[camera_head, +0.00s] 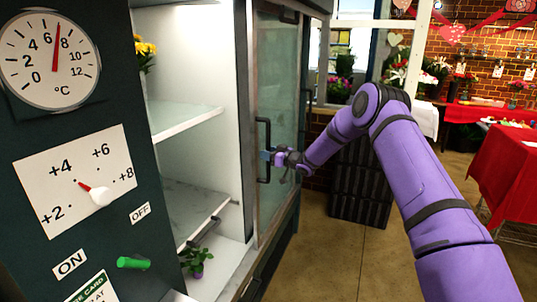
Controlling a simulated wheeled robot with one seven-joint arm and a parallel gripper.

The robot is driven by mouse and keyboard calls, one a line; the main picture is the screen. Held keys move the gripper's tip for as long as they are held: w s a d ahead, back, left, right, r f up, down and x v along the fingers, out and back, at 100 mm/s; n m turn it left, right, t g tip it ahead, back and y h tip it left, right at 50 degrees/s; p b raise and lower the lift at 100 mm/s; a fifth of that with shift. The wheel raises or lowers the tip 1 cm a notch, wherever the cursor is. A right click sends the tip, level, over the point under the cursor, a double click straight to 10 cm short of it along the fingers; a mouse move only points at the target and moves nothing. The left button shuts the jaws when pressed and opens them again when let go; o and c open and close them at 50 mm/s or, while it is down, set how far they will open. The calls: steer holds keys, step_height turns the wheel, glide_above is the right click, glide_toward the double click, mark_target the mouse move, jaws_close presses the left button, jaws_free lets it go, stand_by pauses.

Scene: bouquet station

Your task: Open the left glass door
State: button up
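The glass door (279,85) has a metal frame and stands upright at the centre, seen at a steep angle. A black vertical bar handle (264,133) is on its left part. A second dark handle (306,110) shows farther right.
Left of the glass is an open white interior with shelves (190,122), yellow flowers (145,50) and a small plant (196,260). A dark control panel (150,245) with dials stands at the left. Black crates (362,180) are behind my arm. Floor (330,260) is clear in front.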

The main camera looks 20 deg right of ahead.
steer(key=v, duration=1)
steer(key=shift+s+d, duration=0.2)
steer(key=shift+s, duration=0.1)
